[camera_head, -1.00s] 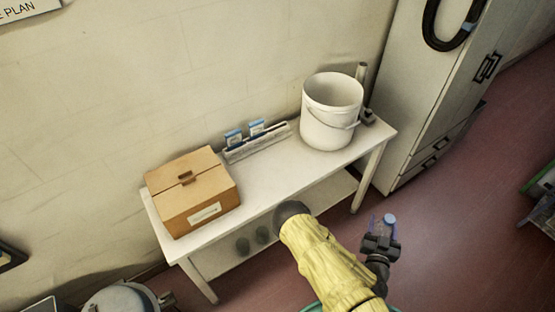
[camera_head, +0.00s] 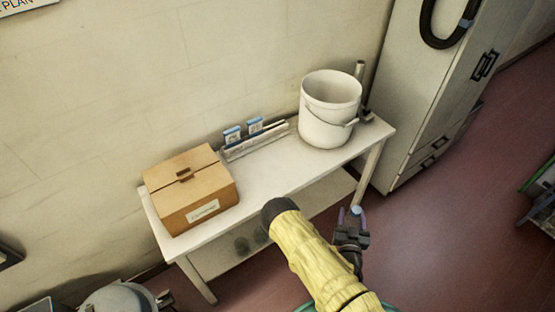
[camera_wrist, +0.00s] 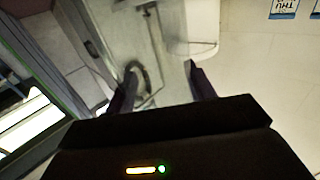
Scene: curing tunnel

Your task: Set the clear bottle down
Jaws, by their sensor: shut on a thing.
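The clear bottle (camera_head: 356,210) shows in the head view only as a small pale-blue round top between my gripper's fingers. My gripper (camera_head: 352,218) is shut on it, to the right of my yellow-sleeved arm and in front of the table's right part. The bottle's body is hardly visible, and its tilt cannot be told. In the wrist view, the two dark fingers of my gripper (camera_wrist: 160,70) stand apart, and I cannot make out the see-through bottle's outline between them. The white table (camera_head: 268,178) has a clear front strip between box and bucket.
On the table stand a cardboard box (camera_head: 190,205) at the left, a small rack (camera_head: 257,145) with blue-and-white packets at the back, and a white bucket (camera_head: 328,125) at the right. A grey cabinet (camera_head: 405,95) stands right of the table.

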